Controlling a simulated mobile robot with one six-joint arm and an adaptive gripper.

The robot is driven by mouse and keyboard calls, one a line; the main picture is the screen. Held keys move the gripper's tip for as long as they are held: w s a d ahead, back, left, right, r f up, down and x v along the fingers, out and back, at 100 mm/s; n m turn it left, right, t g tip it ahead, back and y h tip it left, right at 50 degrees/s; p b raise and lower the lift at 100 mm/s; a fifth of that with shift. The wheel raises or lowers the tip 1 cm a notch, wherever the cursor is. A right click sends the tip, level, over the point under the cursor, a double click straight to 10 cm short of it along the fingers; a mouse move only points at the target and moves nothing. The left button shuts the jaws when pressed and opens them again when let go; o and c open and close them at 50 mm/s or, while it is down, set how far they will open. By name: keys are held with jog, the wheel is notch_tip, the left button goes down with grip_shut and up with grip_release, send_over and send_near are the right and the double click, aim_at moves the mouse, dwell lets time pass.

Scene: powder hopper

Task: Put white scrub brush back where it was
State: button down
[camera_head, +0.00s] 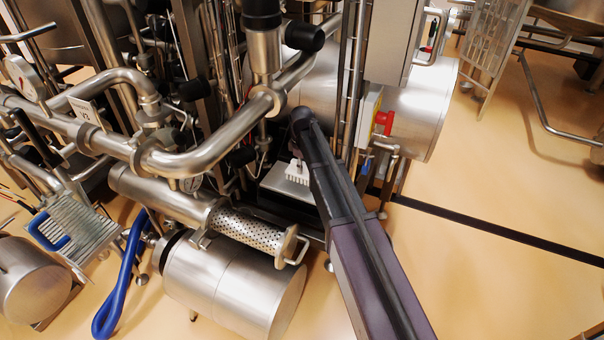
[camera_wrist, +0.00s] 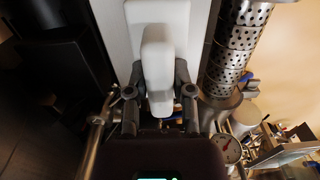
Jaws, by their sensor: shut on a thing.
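The white scrub brush (camera_head: 297,172) shows in the head view just left of my dark arm, its bristles low at or just over the top of a pale metal box (camera_head: 283,187). I cannot tell whether it touches the box. In the wrist view the white brush (camera_wrist: 158,52) lies between the two grey fingers of my gripper (camera_wrist: 158,80), which is shut on its handle. A pale flat surface lies behind the brush there. In the head view my arm hides most of the gripper.
A perforated metal cylinder (camera_head: 250,232) is left of the box and also shows in the wrist view (camera_wrist: 238,45). A large steel pipe (camera_head: 205,158) runs above it. Floor at right is mostly clear.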

jog(key=shift+f+b, duration=0.85)
jog(key=shift+f, duration=0.35)
jog(key=shift+f, duration=0.2)
jog(key=shift+c, duration=2.4)
grip_release()
jog(key=shift+r, duration=0.1)
jog(key=shift+r, duration=0.15)
notch_tip(320, 180, up, 8)
jog(key=p, duration=0.7)
jog(key=shift+f+p, duration=0.25)
jog(key=shift+p, duration=0.05)
jog(key=shift+s, duration=0.1)
jog(key=s+d+m, duration=0.6)
jog(key=s+d, duration=0.2)
jog(key=s, duration=0.3)
jog(key=s+d+m, duration=0.7)
jog(key=s+d, duration=0.2)
jog(key=s, duration=0.3)
jog(key=shift+s+d, duration=0.15)
jog(key=shift+d, duration=0.1)
